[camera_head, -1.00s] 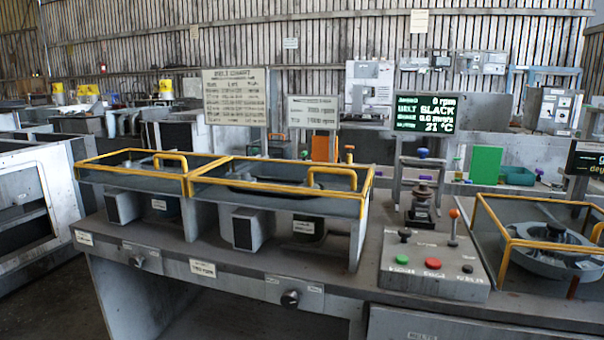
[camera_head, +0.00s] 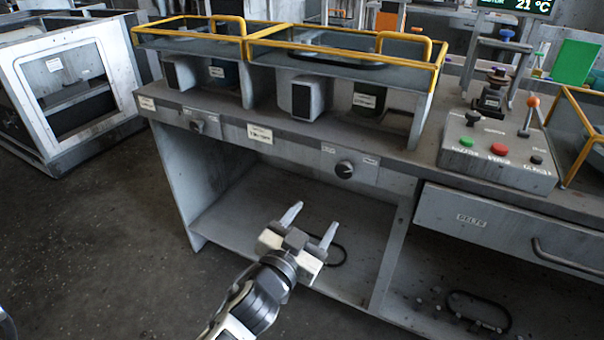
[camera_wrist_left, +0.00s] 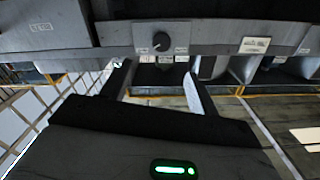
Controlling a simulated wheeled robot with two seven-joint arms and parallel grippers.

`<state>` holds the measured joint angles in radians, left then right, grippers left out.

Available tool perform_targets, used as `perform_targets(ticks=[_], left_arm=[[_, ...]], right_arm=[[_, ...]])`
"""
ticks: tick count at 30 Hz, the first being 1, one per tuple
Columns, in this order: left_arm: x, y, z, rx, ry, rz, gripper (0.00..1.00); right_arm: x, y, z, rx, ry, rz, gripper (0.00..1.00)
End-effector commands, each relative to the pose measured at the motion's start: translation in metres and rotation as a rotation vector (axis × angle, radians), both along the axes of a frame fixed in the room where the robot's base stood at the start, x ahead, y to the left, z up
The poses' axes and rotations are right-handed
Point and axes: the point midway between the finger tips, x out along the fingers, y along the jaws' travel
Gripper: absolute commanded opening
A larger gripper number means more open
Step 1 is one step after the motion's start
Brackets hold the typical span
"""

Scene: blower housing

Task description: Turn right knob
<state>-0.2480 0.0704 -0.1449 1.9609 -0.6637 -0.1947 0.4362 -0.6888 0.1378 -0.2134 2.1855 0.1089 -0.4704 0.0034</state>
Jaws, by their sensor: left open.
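The right knob (camera_head: 344,169) is a round black knob on the front edge panel of the grey bench, below the right yellow-framed housing. It also shows in the left wrist view (camera_wrist_left: 160,41), beyond the fingertips, with its pointer mark visible. A second, left knob (camera_head: 197,126) sits further left on the same panel. My left gripper (camera_head: 311,224) is open and empty, below and in front of the right knob and apart from it. In the left wrist view its two fingers (camera_wrist_left: 157,80) are spread. My right gripper is not in view.
A control box (camera_head: 497,150) with green, red and black buttons and an orange-tipped lever stands on the bench at right. Below are an open shelf (camera_head: 240,215), a drawer (camera_head: 500,222) with a handle, and black belts.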

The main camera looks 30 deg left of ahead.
Motion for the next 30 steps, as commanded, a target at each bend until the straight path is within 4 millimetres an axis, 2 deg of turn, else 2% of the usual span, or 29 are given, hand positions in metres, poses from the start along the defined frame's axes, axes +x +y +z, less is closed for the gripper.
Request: perform_targets(ticks=[8, 21, 24, 30], left_arm=[[0.037, -0.002, 0.006, 0.010, -0.022, -0.001, 0.60], [0.129, -0.003, 0.004, 0.010, -0.018, 0.005, 0.60], [0.144, -0.003, 0.004, 0.009, -0.017, 0.004, 0.60], [0.160, -0.004, 0.004, 0.010, -0.018, 0.004, 0.60]], right_arm=[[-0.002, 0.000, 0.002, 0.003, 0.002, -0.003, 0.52], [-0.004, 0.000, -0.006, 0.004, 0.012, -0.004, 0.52], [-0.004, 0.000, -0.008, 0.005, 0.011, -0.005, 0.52], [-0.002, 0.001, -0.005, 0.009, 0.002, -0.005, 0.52]])
